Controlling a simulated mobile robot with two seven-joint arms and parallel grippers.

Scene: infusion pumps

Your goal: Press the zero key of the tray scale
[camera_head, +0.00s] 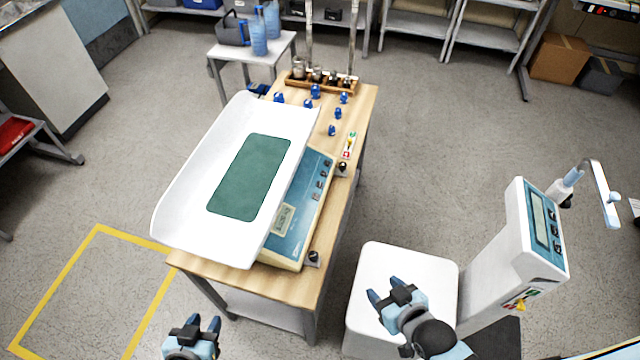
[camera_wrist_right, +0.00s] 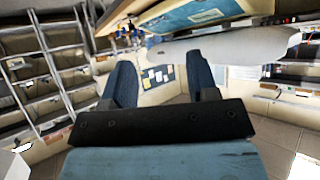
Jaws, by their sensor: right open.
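The tray scale has a large white tray (camera_head: 195,185) with a green mat (camera_head: 250,175) and sits on a wooden table. Its blue panel (camera_head: 295,225) faces right, with a display (camera_head: 283,218) at the near end and several dark keys (camera_head: 320,184) toward the far end. Key labels are too small to read. My right gripper (camera_head: 388,296) is open and empty, to the right of the table and apart from the panel. The right wrist view shows its two fingers (camera_wrist_right: 165,85) apart, with the tilted panel (camera_wrist_right: 195,12) above. My left gripper (camera_head: 203,324) is at the bottom, left of the table's near leg, its fingers apart.
Several blue weights (camera_head: 315,91) and a wooden rack (camera_head: 320,82) stand at the table's far end. A white floor scale (camera_head: 405,270) with a column and panel (camera_head: 542,222) stands at the right, under my right gripper. Open floor lies between it and the table.

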